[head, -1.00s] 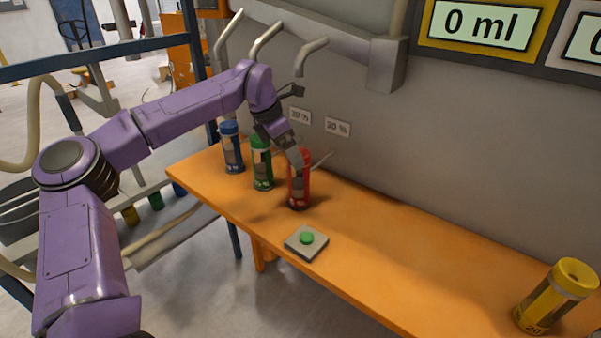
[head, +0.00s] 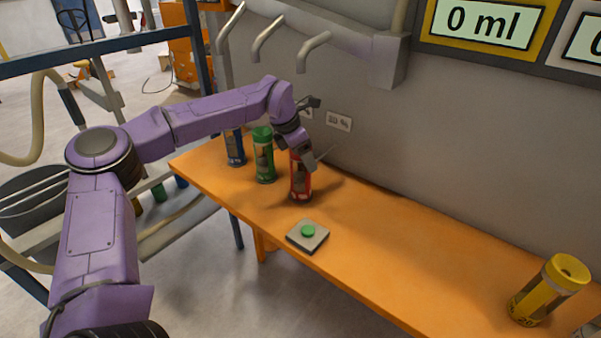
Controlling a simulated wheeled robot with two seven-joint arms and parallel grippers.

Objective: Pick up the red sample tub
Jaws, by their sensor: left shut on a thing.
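The red sample tub (head: 300,186) is upright on the orange bench, beside the green tub (head: 264,160). My left arm reaches in from the left, and its gripper (head: 307,158) is shut on the upper part of the red tub. The gripper hides the tub's top. I see no clear gap between the tub's base and the bench. My right gripper is not in view.
A blue tub (head: 235,150) stands left of the green one. A pad with a green button (head: 308,231) lies in front on the bench (head: 400,255). A yellow tub (head: 549,291) is far right. Pipe spouts (head: 313,50) hang from the wall above.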

